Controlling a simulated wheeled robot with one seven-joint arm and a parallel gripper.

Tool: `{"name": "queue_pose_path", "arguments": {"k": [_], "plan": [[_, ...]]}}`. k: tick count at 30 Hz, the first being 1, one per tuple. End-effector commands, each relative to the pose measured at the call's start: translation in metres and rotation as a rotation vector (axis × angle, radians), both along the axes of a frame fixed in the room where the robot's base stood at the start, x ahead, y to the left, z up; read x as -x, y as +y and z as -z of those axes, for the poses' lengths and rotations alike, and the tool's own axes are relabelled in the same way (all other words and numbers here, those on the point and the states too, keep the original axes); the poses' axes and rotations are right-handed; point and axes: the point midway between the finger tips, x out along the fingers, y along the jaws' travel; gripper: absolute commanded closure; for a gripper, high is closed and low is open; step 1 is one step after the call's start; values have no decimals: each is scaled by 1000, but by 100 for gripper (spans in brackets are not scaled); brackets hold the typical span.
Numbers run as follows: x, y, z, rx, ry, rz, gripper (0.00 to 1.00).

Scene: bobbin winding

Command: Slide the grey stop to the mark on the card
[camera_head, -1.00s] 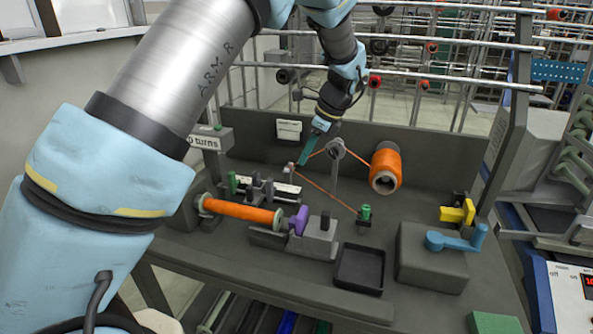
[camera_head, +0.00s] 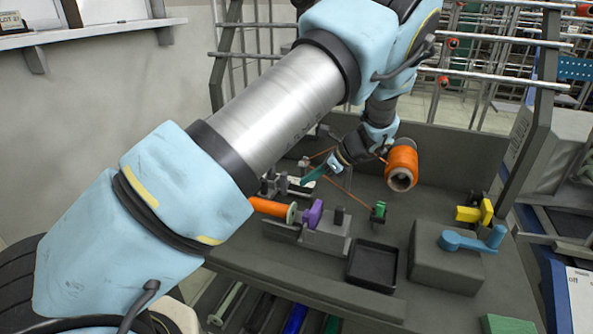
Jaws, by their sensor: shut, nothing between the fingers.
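My gripper (camera_head: 308,180) is shut and empty, with its teal fingers pointing down to the left. Its tip is close to a pale card strip (camera_head: 300,187) on the bench, behind the orange bobbin. I cannot tell whether they touch. Small dark and grey blocks stand along the strip's left end, one of them at the side of the strip (camera_head: 283,183). Which of them is the grey stop is too small to tell. The mark on the card cannot be made out. My arm hides the left part of this row.
An orange-wound bobbin (camera_head: 271,208) and purple piece (camera_head: 314,213) lie in front. An orange thread spool (camera_head: 402,166) stands right of my gripper, with thread running near it. A black tray (camera_head: 372,267), blue crank (camera_head: 472,239) and yellow piece (camera_head: 474,212) are further right.

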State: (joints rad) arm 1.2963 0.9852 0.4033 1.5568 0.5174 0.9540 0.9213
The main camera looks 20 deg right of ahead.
Motion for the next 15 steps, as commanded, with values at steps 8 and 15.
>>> {"name": "queue_pose_path", "arguments": {"k": [8,15], "plan": [[-22,24,-4,0,-1,-2,100],[-25,27,-2,2,0,0,100]]}}
